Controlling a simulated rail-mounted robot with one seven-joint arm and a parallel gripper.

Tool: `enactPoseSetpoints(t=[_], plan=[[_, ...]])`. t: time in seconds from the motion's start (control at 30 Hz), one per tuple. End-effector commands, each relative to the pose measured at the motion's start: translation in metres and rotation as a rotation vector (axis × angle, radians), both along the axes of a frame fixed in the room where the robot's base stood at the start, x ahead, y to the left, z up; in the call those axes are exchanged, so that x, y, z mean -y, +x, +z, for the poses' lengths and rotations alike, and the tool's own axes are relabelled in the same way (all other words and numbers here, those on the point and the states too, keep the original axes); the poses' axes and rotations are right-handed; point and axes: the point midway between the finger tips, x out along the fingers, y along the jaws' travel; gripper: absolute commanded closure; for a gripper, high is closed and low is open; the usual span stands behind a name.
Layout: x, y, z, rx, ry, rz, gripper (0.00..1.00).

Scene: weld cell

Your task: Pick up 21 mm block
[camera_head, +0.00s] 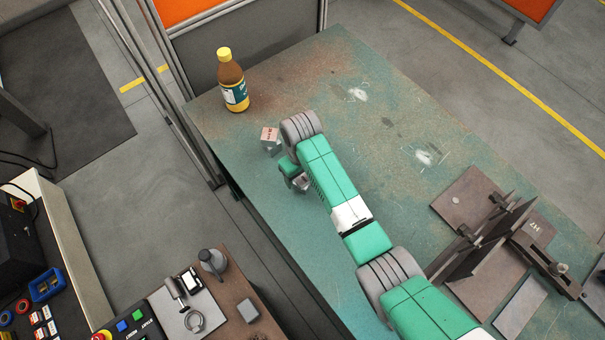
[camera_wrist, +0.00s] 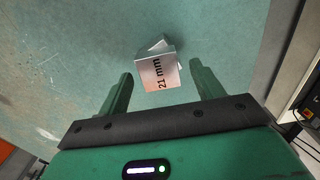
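The 21 mm block (camera_wrist: 157,73) is a silver-grey cube with "21 mm" printed on its top face. In the wrist view it lies ahead of my gripper (camera_wrist: 160,85), roughly between the lines of the two green fingers and around their tips. The fingers are apart and hold nothing. A second grey metal piece shows partly behind and under the block; its shape is mostly hidden. In the head view the block (camera_head: 269,134) stands on the green table near its left edge. My gripper (camera_head: 300,182) is just below it there, partly hidden by my arm.
A brown bottle with a yellow cap (camera_head: 232,80) stands on the green table (camera_head: 400,130) behind the block. Steel plates and a fixture (camera_head: 485,230) lie at the right. A side bench (camera_head: 225,290) with small tools is at lower left. The table's middle is clear.

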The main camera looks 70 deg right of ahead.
Motion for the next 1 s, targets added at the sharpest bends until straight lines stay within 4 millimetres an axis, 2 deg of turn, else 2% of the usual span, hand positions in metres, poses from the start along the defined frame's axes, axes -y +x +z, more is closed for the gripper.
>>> enactPoseSetpoints(t=[0.03, 0.2, 0.27, 0.57, 0.83, 1.0], plan=[[0.0, 0.0, 0.0, 0.0, 0.0, 0.0, 0.42], [0.0, 0.0, 0.0, 0.0, 0.0, 0.001, 0.75], [0.0, 0.0, 0.0, 0.0, 0.0, 0.001, 0.84], [0.0, 0.001, 0.004, 0.001, -0.001, 0.001, 0.84], [0.0, 0.001, 0.038, 0.003, -0.002, 0.001, 0.84], [-0.017, -0.029, 0.041, 0.002, 0.003, -0.001, 0.84]])
